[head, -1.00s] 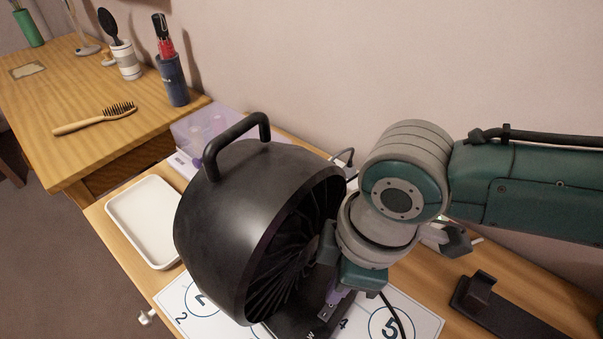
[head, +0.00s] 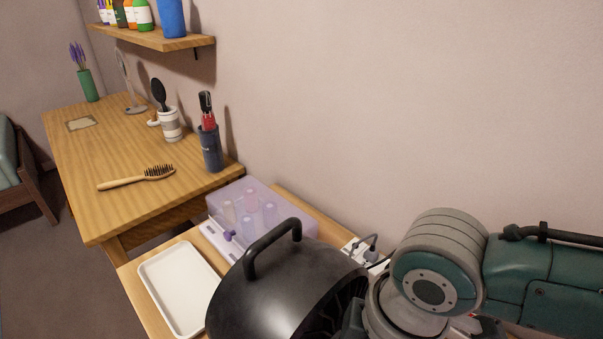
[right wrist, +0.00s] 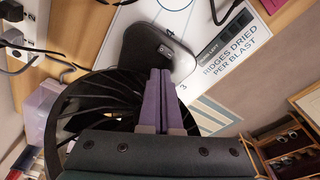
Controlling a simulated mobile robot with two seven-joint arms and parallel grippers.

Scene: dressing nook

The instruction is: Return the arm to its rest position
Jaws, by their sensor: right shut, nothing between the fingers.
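My right arm (head: 437,270) comes in from the right in the head view, with its wrist low in the picture beside a large black fan-like dryer (head: 285,285). The gripper itself is hidden below the frame edge there. In the right wrist view my right gripper (right wrist: 160,75) is shut, its purple fingers together and empty. Those fingers point over the dryer's dark base (right wrist: 155,55), with the finned opening (right wrist: 90,110) to their left. I cannot tell whether they touch it. My left gripper is not in view.
A white tray (head: 178,285) and a clear lilac box (head: 255,211) stand left of the dryer. A power strip (head: 358,250) lies behind it. A wooden desk (head: 100,215) holds a hairbrush (head: 137,178) and cups. A printed mat (right wrist: 225,50) lies under the base.

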